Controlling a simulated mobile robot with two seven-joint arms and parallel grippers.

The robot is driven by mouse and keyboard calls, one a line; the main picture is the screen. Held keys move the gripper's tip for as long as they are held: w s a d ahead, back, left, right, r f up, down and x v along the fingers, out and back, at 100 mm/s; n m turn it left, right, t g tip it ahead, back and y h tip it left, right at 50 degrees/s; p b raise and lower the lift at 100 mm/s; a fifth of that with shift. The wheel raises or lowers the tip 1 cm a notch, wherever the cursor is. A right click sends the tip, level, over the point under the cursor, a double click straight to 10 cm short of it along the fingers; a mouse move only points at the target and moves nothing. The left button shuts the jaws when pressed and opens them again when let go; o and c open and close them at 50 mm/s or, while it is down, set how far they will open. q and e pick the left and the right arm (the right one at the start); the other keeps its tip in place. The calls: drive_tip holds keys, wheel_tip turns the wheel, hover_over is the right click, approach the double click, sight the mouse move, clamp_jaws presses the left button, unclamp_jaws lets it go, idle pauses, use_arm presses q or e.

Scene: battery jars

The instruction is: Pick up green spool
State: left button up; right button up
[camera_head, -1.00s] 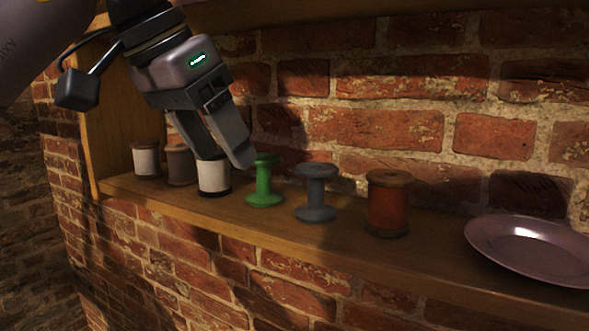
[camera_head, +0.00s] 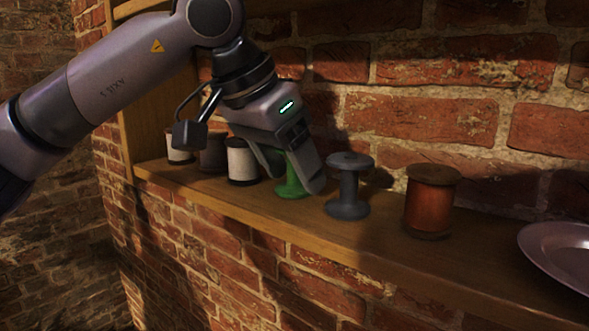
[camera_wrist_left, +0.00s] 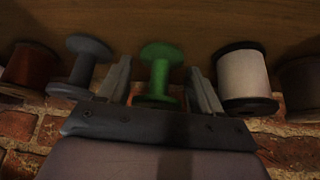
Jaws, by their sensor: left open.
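The green spool (camera_head: 290,184) stands upright on the wooden shelf, partly hidden behind my left gripper in the head view. My left gripper (camera_head: 297,182) is open, with its fingers pointing down around the spool. In the left wrist view the green spool (camera_wrist_left: 160,70) shows between the two open fingers (camera_wrist_left: 160,88), with a small gap on each side. My right gripper is not in view.
A grey spool (camera_head: 348,188) stands close on the right of the gripper, and a white spool (camera_head: 242,162) close on the left. Further right are an orange-brown spool (camera_head: 431,202) and a plate (camera_head: 562,250). A brick wall (camera_head: 450,110) backs the shelf (camera_head: 385,250).

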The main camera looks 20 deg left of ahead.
use_arm(q)
drive_tip(key=c, duration=0.7)
drive_tip(key=shift+r, duration=0.1)
drive_tip(key=shift+c, duration=0.2)
